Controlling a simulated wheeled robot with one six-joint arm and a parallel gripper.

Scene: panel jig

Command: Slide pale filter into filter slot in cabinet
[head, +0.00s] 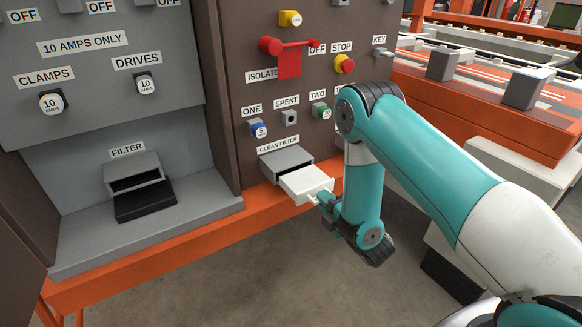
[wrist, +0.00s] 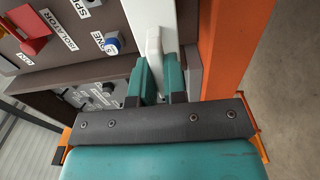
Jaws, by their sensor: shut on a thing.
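The pale filter (head: 306,183) is a flat white block that sticks out of the grey holder labelled CLEAN FILTER (head: 287,160) on the brown panel. My gripper (head: 327,199) is shut on the filter's front handle. In the wrist view the white handle (wrist: 153,55) sits between the two teal fingers, with the white filter (wrist: 143,16) beyond it. The filter slot (head: 134,177) is a grey box under the FILTER label in the open cabinet at the left. A black block (head: 145,201) sits at its lower front. The filter's back end is hidden in the holder.
A brown post (head: 216,95) stands between the cabinet recess and the panel. A red isolator handle (head: 290,62) and several buttons are above the holder. A grey ledge (head: 150,232) and an orange beam (head: 160,250) run below. The floor in front is clear.

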